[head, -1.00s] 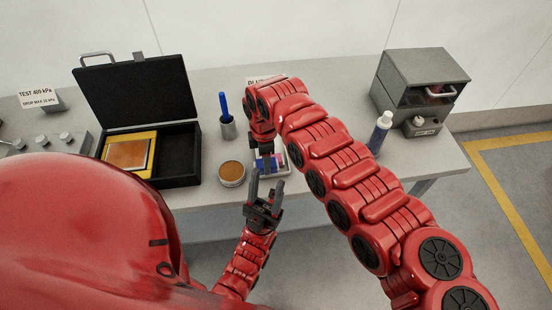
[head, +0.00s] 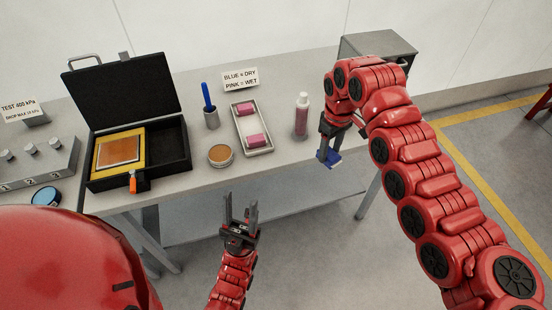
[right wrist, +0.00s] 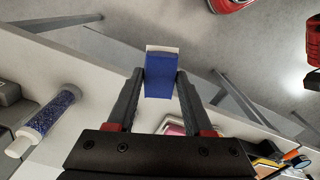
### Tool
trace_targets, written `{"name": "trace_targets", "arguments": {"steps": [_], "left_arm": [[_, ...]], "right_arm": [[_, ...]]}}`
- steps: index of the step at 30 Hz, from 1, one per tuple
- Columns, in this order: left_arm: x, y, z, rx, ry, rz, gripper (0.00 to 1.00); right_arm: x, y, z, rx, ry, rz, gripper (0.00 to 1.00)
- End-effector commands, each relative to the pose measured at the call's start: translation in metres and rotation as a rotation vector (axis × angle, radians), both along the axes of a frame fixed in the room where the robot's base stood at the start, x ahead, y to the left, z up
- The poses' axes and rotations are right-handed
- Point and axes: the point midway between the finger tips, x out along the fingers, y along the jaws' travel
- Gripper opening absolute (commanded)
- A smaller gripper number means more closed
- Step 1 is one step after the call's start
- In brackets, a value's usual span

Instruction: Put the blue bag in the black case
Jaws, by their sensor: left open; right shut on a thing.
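The blue bag (head: 331,160) is held by my right gripper (head: 328,147), which is shut on it in front of the bench's edge. In the right wrist view the bag (right wrist: 161,74) sits between the two fingertips, with a pale strip along one end. The black case (head: 137,140) stands open on the left of the bench, lid up at the back. A yellow-framed piece (head: 120,150) fills its left part; its right part looks empty. My left gripper (head: 240,208) is open and empty in front of the bench, below and right of the case.
A tray (head: 242,122) holds two pink bags (head: 250,127) beneath a sign reading blue dry, pink wet. A grey cabinet (head: 375,50) stands at the back right.

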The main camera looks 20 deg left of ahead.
Motion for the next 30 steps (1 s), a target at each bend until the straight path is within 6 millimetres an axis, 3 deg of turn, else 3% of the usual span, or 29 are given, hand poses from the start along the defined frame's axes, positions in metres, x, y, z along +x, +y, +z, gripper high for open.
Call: {"name": "trace_targets", "arguments": {"steps": [1, 6, 9, 12, 21, 30], "left_arm": [[0.000, 0.000, 0.000, 0.000, 0.000, 0.000, 0.50], [0.000, 0.000, 0.000, 0.000, 0.000, 0.000, 0.50], [0.000, 0.000, 0.000, 0.000, 0.000, 0.000, 0.50], [0.000, 0.000, 0.000, 0.000, 0.000, 0.000, 0.50], [0.000, 0.000, 0.000, 0.000, 0.000, 0.000, 0.50], [0.000, 0.000, 0.000, 0.000, 0.000, 0.000, 0.50]], "right_arm": [[0.011, -0.028, 0.008, 0.000, -0.004, -0.118, 0.00], [0.040, -0.106, 0.032, -0.002, -0.005, -0.485, 0.00], [0.054, -0.140, 0.045, -0.003, -0.005, -0.648, 0.00], [0.063, -0.163, 0.055, -0.004, -0.001, -0.754, 0.00], [0.079, -0.193, 0.079, -0.002, -0.002, -0.911, 0.00], [0.083, -0.197, 0.085, -0.003, 0.002, -0.947, 0.00]]}}
